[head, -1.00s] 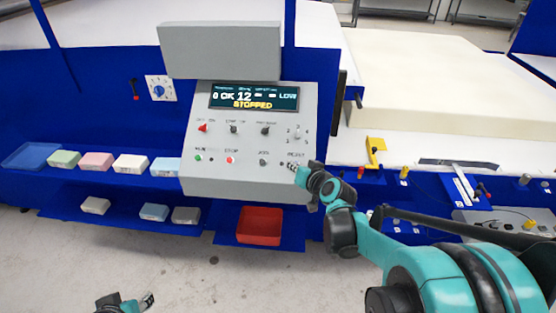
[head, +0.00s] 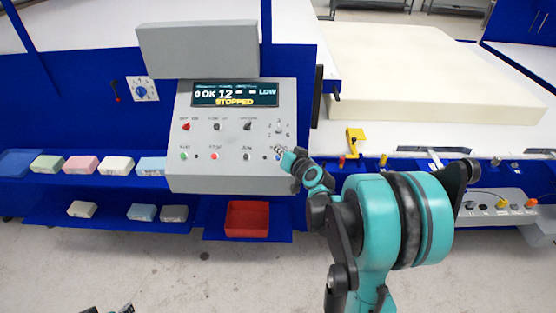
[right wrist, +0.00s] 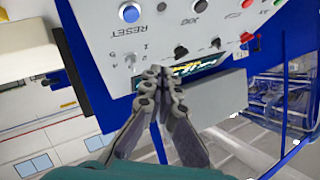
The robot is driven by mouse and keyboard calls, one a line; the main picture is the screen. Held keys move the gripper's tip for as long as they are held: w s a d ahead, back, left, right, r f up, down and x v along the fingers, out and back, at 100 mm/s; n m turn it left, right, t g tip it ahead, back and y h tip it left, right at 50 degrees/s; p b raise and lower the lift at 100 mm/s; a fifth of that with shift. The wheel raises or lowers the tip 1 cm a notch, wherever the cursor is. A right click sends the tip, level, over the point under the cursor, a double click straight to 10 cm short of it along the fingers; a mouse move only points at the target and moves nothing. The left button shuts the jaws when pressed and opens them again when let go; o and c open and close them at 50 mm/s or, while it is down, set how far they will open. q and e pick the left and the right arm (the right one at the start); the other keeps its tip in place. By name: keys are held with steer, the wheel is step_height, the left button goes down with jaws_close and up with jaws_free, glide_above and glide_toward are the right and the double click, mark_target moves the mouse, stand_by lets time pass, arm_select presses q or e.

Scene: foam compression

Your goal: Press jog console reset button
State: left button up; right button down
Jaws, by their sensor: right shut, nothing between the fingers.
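The grey jog console (head: 225,173) stands in the middle of the head view; its display (head: 235,94) reads "STOPPED", "OK 12" and "LOW". The blue reset button (right wrist: 130,12) shows in the right wrist view beside the word "RESET", near the panel's edge. My right gripper (head: 281,152) is at the console's lower right corner, over the reset area, and largely hides the button there. In the right wrist view the right gripper (right wrist: 157,72) is shut and empty, its tips appearing below the button; I cannot tell whether it touches the panel. My left gripper (head: 126,308) barely shows at the bottom edge.
A red bin (head: 248,219) sits below the console. Several coloured foam blocks (head: 82,165) lie on blue shelves to the left. A large cream foam slab (head: 420,75) lies on the white table at right. A yellow bracket (head: 355,140) stands right of the console.

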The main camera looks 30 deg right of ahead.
mark_target(274, 152)
steer(key=w+f+b, duration=0.1)
steer(key=f, duration=0.1)
steer(key=w+d+f+b, duration=0.1)
steer(key=f, duration=0.1)
steer(key=w+d+f+b, duration=0.1)
steer(key=b, duration=0.1)
steer(key=shift+f, duration=0.4)
steer(key=shift+f, duration=0.1)
stand_by(1.0)
steer(key=shift+w+f+b, duration=0.2)
steer(key=shift+f+b, duration=0.05)
steer(key=shift+b, duration=0.25)
steer(key=shift+w+d+f+b, duration=0.15)
steer(key=shift+w+f+b, duration=0.05)
steer(key=shift+f+b, duration=0.2)
stand_by(0.4)
steer(key=shift+r, duration=0.1)
steer(key=shift+s+a+r+p, duration=0.25)
steer(key=shift+s+r+p, duration=0.2)
steer(key=shift+r, duration=0.25)
steer(key=shift+w, duration=0.1)
